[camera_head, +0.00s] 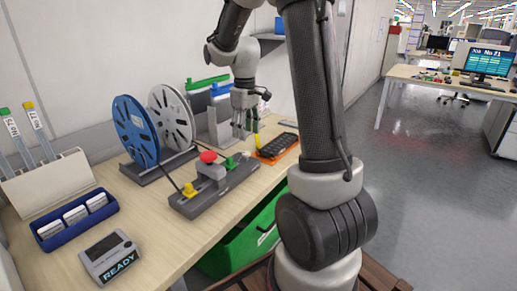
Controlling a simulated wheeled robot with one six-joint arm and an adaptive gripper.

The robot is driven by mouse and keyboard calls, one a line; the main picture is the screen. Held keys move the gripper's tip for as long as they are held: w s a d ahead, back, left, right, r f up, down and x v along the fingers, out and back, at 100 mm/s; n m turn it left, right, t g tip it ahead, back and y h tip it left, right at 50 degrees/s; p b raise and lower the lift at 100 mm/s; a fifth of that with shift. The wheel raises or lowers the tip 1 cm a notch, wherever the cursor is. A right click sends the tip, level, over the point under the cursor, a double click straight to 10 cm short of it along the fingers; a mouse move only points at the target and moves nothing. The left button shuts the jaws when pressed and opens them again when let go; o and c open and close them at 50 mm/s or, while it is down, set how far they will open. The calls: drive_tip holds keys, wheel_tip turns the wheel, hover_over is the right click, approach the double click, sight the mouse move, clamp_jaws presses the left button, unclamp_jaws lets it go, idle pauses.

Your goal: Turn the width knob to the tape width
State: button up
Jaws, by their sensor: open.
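My gripper (243,130) is small in the camera_head view, at the back of the bench, pointing down with its fingers apart and nothing seen between them. It is in front of grey upright units with green (208,82) and blue (222,90) tops. A grey control box (213,192) lies in front of it, with a red mushroom button (208,157), a yellow part (189,190) and a green part (230,163). I cannot tell which part is the width knob. A blue reel (136,130) and a white reel (172,117) stand on a dark base. Tape width marks are not readable.
A blue tray (72,219) with white boxes, a grey READY display (110,257) and a tube rack (50,185) stand at the left. A black tray on an orange mat (277,147) lies right of the gripper. A green bin (245,240) is below the bench edge.

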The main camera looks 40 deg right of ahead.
sight(246, 152)
drive_tip(key=shift+f, duration=0.4)
wheel_tip(246, 152, down, 7)
drive_tip(key=c, duration=1.1)
